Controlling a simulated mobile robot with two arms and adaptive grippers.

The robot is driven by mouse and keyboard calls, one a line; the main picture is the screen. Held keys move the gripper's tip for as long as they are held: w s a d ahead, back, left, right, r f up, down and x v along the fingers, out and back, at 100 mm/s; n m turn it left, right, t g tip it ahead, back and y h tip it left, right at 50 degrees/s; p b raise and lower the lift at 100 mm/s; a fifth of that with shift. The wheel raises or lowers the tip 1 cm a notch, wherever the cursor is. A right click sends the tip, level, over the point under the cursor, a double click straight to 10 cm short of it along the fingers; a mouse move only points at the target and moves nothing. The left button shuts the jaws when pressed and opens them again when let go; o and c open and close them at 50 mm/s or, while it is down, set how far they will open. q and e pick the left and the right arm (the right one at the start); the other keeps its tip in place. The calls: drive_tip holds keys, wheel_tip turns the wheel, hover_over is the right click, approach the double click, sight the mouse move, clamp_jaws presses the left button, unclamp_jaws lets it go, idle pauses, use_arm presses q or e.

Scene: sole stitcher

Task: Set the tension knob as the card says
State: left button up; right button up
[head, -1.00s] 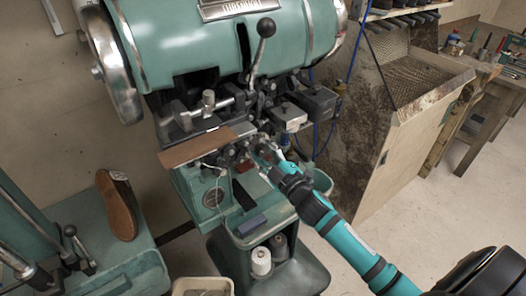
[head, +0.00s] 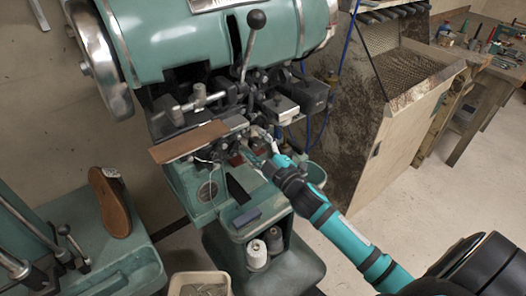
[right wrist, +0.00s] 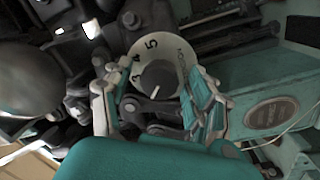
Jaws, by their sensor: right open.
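The tension knob (right wrist: 158,80) is a dark round knob on a pale numbered dial (right wrist: 143,50), seen in the right wrist view. The figures 5 and 4 read at its upper left, with another below them. A white mark on the knob points down and slightly left; the figures there are hidden. My right gripper (right wrist: 153,92) is open, with one finger on each side of the knob; I cannot tell whether they touch it. In the head view my right gripper (head: 268,152) is at the stitcher's front, and the knob is too small to make out. I see no readable card. My left gripper is out of view.
The green stitcher (head: 215,45) has a ball-topped lever (head: 250,42) above the gripper. A brown strip (head: 188,142) lies left of it. A shoe sole (head: 110,203) stands on a green surface at left. A rusty cabinet (head: 395,120) stands at right, with clear floor before it.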

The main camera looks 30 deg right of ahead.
drive_tip(key=s+d, duration=0.1)
drive_tip(key=s, duration=1)
drive_tip(key=shift+s+f, duration=0.3)
drive_tip(key=shift+s, duration=0.05)
drive_tip(key=s+d+f+m+g+h, duration=0.1)
drive_tip(key=s+f+m+g, duration=0.3)
drive_tip(key=f, duration=1.5)
drive_tip(key=s+f+m+g+h, duration=0.15)
drive_tip(key=s+f+g, duration=0.35)
drive_tip(key=f, duration=1.3)
drive_tip(key=s+a+f+m+g, duration=0.1)
drive_tip(key=s+a+f+g, duration=0.1)
drive_tip(key=s+f, duration=0.4)
drive_tip(key=s+a+f+m+g, duration=0.1)
drive_tip(key=s+a+f+g, duration=0.1)
drive_tip(key=s+f, duration=0.5)
drive_tip(key=s+a+f+m+g, duration=0.2)
drive_tip(key=s+f+g, duration=0.2)
drive_tip(key=s, duration=1.2)
wheel_tip(320, 180, down, 3)
drive_tip(key=shift+s+a+f+g+y, duration=0.2)
drive_tip(key=shift+a+g+y, duration=0.1)
drive_tip(key=shift+y, duration=0.15)
